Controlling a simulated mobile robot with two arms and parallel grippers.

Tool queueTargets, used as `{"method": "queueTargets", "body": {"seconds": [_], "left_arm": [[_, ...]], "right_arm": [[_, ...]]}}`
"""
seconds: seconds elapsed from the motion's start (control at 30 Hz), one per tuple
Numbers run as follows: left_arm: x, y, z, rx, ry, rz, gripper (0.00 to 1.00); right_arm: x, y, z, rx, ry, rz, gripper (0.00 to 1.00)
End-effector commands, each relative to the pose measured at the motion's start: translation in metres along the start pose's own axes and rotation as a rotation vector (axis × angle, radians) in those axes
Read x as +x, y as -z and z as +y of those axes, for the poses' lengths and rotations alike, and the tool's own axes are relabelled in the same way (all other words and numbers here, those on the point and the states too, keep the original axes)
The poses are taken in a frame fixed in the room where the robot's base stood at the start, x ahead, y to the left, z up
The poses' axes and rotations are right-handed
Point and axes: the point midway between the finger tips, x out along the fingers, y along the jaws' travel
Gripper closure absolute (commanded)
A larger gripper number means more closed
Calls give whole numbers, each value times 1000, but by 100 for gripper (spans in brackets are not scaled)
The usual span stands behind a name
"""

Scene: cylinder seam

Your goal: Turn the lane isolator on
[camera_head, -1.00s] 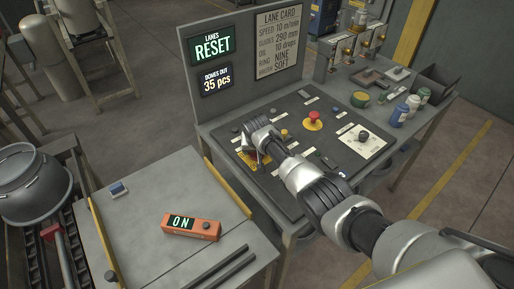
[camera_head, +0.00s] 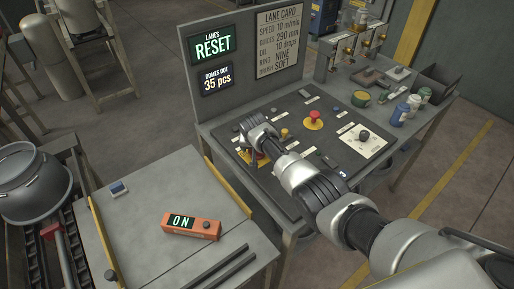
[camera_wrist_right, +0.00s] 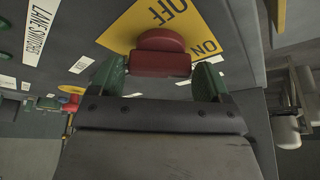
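The lane isolator is a red handle (camera_wrist_right: 160,62) on a yellow plate (camera_wrist_right: 150,25) marked OFF and ON in the right wrist view. In the head view, part of its yellow plate (camera_head: 243,155) shows beside my right gripper (camera_head: 252,150), which hides most of the handle. The green fingers of my right gripper (camera_wrist_right: 160,78) stand on both sides of the red handle, which fills the gap between them; they appear shut on it. The ON label lies just beyond the right finger, and OFF is above the handle. My left gripper is not in view.
A red mushroom button (camera_head: 314,117) stands on the panel beyond my arm. A sign (camera_head: 213,45) reads LANES RESET, and another (camera_head: 216,79) reads DOMES OUT 35 pcs. An orange box (camera_head: 191,226) showing ON lies on the grey side table (camera_head: 150,190). Bottles (camera_head: 400,113) stand at right.

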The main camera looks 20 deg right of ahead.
Motion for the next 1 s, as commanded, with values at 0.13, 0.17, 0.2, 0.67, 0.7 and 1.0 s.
{"method": "queueTargets", "body": {"seconds": [0.13, 0.17, 0.2, 0.67, 0.7, 1.0], "left_arm": [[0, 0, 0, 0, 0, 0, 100], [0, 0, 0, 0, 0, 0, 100], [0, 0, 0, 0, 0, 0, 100], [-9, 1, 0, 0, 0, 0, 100], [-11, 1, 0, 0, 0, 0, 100], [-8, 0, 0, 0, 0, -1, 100]], "right_arm": [[1, -1, 0, -1, -1, -2, 8], [1, -1, 0, -1, -1, -2, 8], [1, -1, 0, -2, -1, -3, 8], [-24, -1, 0, -3, 1, -2, 8], [-30, -1, 0, -3, 1, -2, 8], [-73, -1, 0, -2, 1, -1, 8]]}}
